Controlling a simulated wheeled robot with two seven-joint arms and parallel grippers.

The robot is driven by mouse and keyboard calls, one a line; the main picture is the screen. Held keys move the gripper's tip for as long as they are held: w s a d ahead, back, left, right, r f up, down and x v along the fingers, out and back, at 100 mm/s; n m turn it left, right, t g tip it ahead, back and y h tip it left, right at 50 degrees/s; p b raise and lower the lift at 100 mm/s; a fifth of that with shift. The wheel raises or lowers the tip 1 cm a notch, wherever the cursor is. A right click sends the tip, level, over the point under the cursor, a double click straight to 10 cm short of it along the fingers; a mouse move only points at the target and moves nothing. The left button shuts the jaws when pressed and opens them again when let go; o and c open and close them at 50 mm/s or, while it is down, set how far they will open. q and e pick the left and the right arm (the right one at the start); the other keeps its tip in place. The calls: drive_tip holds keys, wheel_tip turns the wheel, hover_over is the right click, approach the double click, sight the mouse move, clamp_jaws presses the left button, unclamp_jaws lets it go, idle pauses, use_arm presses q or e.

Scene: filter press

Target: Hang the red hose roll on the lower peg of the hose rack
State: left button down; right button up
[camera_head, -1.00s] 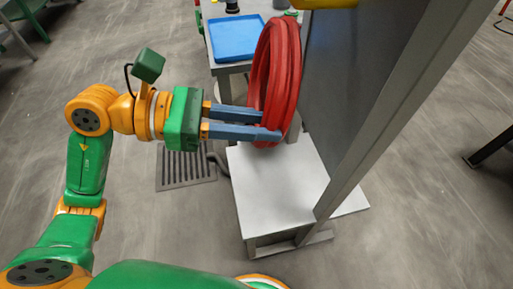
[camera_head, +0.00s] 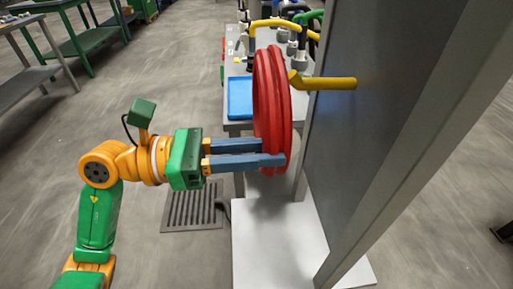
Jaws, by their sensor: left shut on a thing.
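The red hose roll (camera_head: 272,95) stands upright, seen nearly edge-on, in the middle of the head view. My left gripper (camera_head: 283,152) is shut on its lower part, with the blue-grey fingers reaching in from the left. The hose rack is a grey upright panel (camera_head: 385,100) at the right. A yellow peg (camera_head: 328,83) sticks out from it to the left, and its upturned tip is close to the roll's right side in the picture. I cannot tell whether they touch. Another peg is not clearly in view. My right gripper is not in view.
The rack's pale base plate (camera_head: 262,245) lies below the roll. Behind stands a grey table with a blue tray (camera_head: 239,98) and several pipe fittings (camera_head: 285,30). A floor grate (camera_head: 190,208) lies at left centre. Green tables (camera_head: 85,42) stand at the far left.

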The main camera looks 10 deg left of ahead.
sight(292, 151)
use_arm(q)
drive_tip(key=shift+w+d+r, duration=0.1)
drive_tip(key=shift+d+r, duration=0.05)
drive_tip(key=shift+d, duration=0.2)
drive_tip(key=shift+p+x, duration=0.7)
drive_tip(key=shift+x, duration=0.65)
drive_tip(key=shift+w+d+f, duration=0.3)
drive_tip(key=shift+d, duration=0.5)
drive_tip(key=shift+w+d+f, duration=0.25)
drive_tip(key=shift+d+f, duration=0.05)
drive_tip(key=shift+d, duration=0.55)
drive_tip(key=shift+w+d+f, duration=0.3)
drive_tip(key=shift+d, duration=0.5)
drive_tip(key=c, duration=0.7)
unclamp_jaws()
drive_tip(key=shift+s, duration=0.1)
